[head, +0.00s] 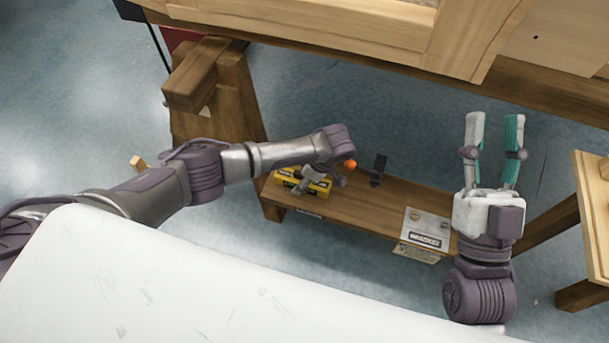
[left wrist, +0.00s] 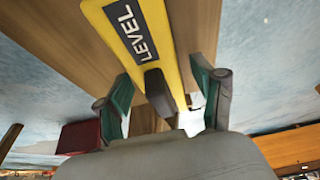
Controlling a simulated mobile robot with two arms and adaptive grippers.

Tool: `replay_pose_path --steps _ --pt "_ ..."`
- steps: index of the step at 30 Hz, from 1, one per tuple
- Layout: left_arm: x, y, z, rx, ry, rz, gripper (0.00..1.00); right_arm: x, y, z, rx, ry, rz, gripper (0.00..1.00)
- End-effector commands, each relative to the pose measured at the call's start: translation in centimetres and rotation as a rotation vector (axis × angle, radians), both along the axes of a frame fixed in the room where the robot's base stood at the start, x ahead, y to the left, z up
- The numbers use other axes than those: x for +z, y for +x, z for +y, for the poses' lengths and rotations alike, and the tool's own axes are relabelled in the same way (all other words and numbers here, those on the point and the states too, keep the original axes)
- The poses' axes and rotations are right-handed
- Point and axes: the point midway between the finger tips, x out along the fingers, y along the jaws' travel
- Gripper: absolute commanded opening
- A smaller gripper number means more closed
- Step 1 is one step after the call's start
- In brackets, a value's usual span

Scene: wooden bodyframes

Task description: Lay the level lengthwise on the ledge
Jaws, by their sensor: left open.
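The yellow level (head: 289,179) lies on the low wooden shelf (head: 335,210) in the head view, partly covered by my left gripper. In the left wrist view the level (left wrist: 155,22), with its dark LEVEL label, runs between the two green-padded fingers of my left gripper (left wrist: 160,78). Those fingers are apart, one on each side of the level. My right gripper (head: 495,118) is open and empty, pointing up the picture beside the shelf's right end. I cannot tell for sure which wooden surface is the ledge.
A wooden frame (head: 370,32) lies on a beam above the shelf. A wooden trestle leg (head: 215,110) stands at the left. An orange ball-like thing (head: 350,164), a dark upright piece (head: 380,166) and a grey box (head: 425,228) are at the shelf. A white surface (head: 200,285) fills the foreground.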

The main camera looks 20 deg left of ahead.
Motion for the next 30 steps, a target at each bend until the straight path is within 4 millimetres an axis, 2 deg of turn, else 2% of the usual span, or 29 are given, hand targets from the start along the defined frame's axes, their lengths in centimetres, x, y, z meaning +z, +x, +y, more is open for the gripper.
replay_pose_path --steps 3,8,17,23,30 --pt "0.5 0.0 -0.1 0.0 0.0 0.0 0.68 -0.3 0.3 0.1 -0.001 -0.009 0.031 0.39" --pt "1.9 0.0 -0.7 -0.002 -0.002 0.0 0.68 -2.2 1.6 0.1 -0.009 -0.049 0.172 0.39" --pt "5.3 -0.1 -2.1 -0.001 -0.002 0.0 0.68 -8.1 3.2 -0.4 -0.03 -0.147 0.533 0.39" --pt "7.7 -0.1 -3.1 -0.001 -0.002 0.0 0.68 -12.4 2.8 -1.2 -0.045 -0.21 0.779 0.39" --pt "10.2 -0.2 -4.1 -0.001 0.0 -0.001 0.68 -16.6 1.0 -2.2 -0.058 -0.27 1.027 0.39"
